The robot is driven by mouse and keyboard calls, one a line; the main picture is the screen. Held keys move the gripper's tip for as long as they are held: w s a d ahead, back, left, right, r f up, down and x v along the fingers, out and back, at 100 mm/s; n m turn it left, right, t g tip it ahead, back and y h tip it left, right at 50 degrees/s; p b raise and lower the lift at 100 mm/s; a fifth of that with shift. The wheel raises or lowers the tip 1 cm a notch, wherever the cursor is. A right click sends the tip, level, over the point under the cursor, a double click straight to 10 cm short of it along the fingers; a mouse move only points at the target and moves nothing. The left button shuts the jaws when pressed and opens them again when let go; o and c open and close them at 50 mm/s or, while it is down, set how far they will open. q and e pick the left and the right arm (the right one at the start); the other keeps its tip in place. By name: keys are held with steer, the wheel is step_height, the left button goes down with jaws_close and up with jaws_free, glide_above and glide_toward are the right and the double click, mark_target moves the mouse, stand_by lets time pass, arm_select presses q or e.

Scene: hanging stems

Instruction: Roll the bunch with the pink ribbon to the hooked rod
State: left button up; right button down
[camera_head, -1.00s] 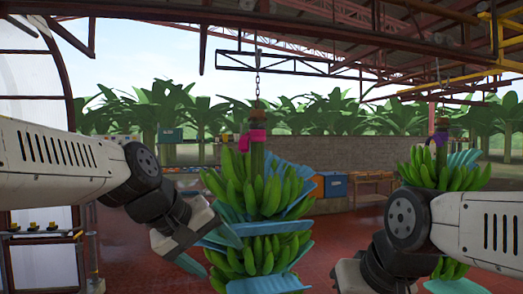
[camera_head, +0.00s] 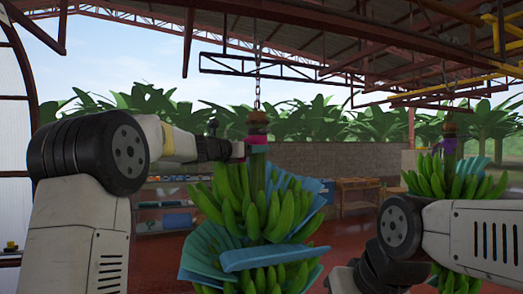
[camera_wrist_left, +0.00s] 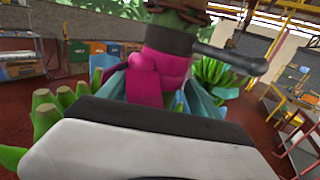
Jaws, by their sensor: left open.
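The bunch with the pink ribbon (camera_head: 252,215) hangs upright from a chain in the middle of the head view, with blue sheets between its green hands. Its pink ribbon (camera_head: 257,140) is tied around the top of the stem and also shows large in the left wrist view (camera_wrist_left: 157,75). My left gripper (camera_head: 238,150) is open at the stem, level with the ribbon. A dark finger shows beside the stem in the wrist view; I cannot tell if it touches. Of my right gripper (camera_head: 342,280), only a part shows at the bottom edge, fingertips hidden. I cannot make out the hooked rod.
A second bunch (camera_head: 455,185) with a purple ribbon hangs at the right, behind my right arm. Shelves (camera_head: 163,205) and a wooden table (camera_head: 357,190) stand by the back wall. The red floor between is clear.

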arm_select(q)
steer(key=x, duration=0.6)
jaws_close()
